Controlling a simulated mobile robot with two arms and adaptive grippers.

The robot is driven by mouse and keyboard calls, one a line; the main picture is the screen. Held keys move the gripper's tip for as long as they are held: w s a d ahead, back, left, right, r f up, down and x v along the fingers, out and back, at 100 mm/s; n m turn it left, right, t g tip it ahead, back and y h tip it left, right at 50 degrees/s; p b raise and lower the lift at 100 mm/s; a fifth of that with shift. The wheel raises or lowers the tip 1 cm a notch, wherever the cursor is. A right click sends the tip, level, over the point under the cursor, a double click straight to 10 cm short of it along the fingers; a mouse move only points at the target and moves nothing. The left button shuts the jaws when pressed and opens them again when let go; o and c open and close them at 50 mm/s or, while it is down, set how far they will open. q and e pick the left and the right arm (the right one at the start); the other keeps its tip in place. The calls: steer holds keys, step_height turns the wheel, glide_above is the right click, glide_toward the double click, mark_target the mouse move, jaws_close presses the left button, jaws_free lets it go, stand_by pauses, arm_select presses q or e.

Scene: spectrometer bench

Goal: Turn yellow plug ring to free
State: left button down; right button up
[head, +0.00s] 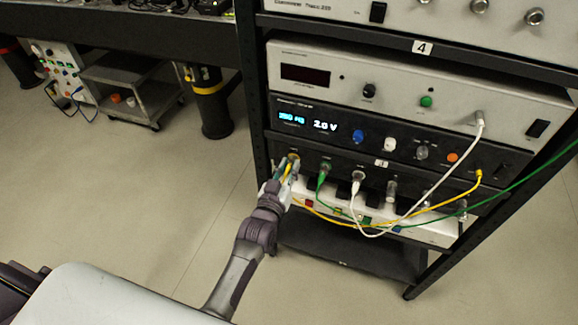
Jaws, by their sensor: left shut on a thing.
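The yellow plug (290,168) sits at the leftmost socket of the lower black panel in the rack, with its yellow cable running down and right. My left gripper (284,171) reaches up from below and is shut around the plug end at that socket. The fingers cover most of the plug, and the ring's turn position cannot be made out. The yellow cable (406,217) loops across the front to a socket on the unit above at right. My right gripper is not in view.
A green plug (323,173) and a white plug (357,178) sit close to the right, their cables crossing the rack front. The rack's left post (254,95) stands beside my gripper. A grey cart (128,88) is far left. Open floor (130,200) lies left of the arm.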

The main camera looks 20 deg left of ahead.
arm_select(q)
steer(key=n+p, duration=0.1)
steer(key=n, duration=0.2)
steer(key=shift+n, duration=0.4)
steer(key=n, duration=0.3)
steer(key=shift+a+n, duration=0.1)
steer(key=shift+n, duration=0.2)
steer(key=n, duration=0.4)
steer(key=shift+f, duration=0.1)
steer(key=shift+n+b, duration=0.35)
steer(key=shift+n, duration=1.65)
steer(key=c, duration=1)
jaws_free()
steer(key=s, duration=1.2)
steer(key=shift+a, duration=0.2)
